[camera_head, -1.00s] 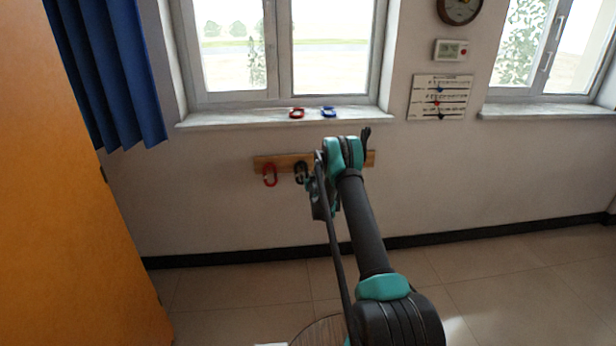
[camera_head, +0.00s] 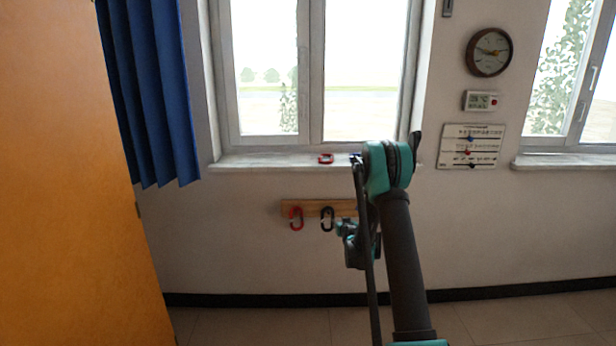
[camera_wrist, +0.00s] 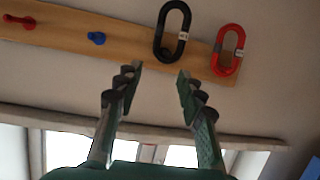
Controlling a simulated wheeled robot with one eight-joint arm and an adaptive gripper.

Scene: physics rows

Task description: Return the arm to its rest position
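My gripper (camera_wrist: 160,72) is open, with its two fingers apart and nothing between them. In the head view my gripper (camera_head: 342,232) is small and sits just right of a black carabiner-like loop (camera_head: 327,219) on the wooden rack (camera_head: 313,209). My arm rises from the bottom of the head view, its teal elbow in front of the window sill. The wrist view is upside down. There the black loop (camera_wrist: 172,32) hangs on the rack beyond the fingertips, apart from them, and a red loop (camera_wrist: 228,50) hangs to its right.
A red peg (camera_wrist: 18,22) and a blue peg (camera_wrist: 96,38) on the rack are bare. A red loop (camera_head: 326,159) lies on the sill (camera_head: 265,163); a blue item (camera_head: 355,157) beside it is mostly hidden by my arm. An orange panel (camera_head: 70,200) fills the left.

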